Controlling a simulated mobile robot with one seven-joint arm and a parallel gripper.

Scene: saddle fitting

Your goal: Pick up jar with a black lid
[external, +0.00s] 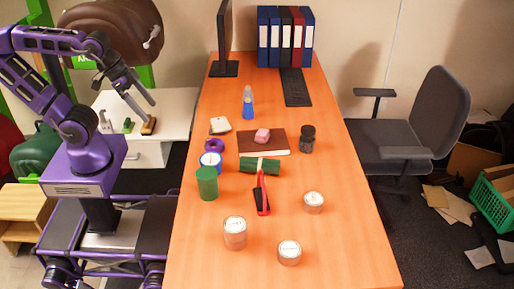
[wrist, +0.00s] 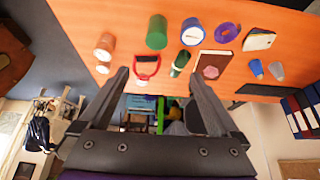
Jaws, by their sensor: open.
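The jar with a black lid (external: 307,139) stands upright on the orange table, just right of a brown book (external: 275,142). It is dark all over. I cannot make it out in the wrist view, where my right finger may cover its spot. My gripper (external: 145,111) is up at the left, above the white cabinet and away from the table, well apart from the jar. In the wrist view its two fingers (wrist: 158,75) are spread with nothing between them.
On the table (external: 330,240) between my gripper and the jar stand a purple tape roll (external: 214,145), a blue-and-white jar (external: 210,160), a green cup (external: 207,182) and a lying green cylinder (external: 260,165). Several pale-lidded jars stand in front. A monitor (external: 225,40) and binders are at the back.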

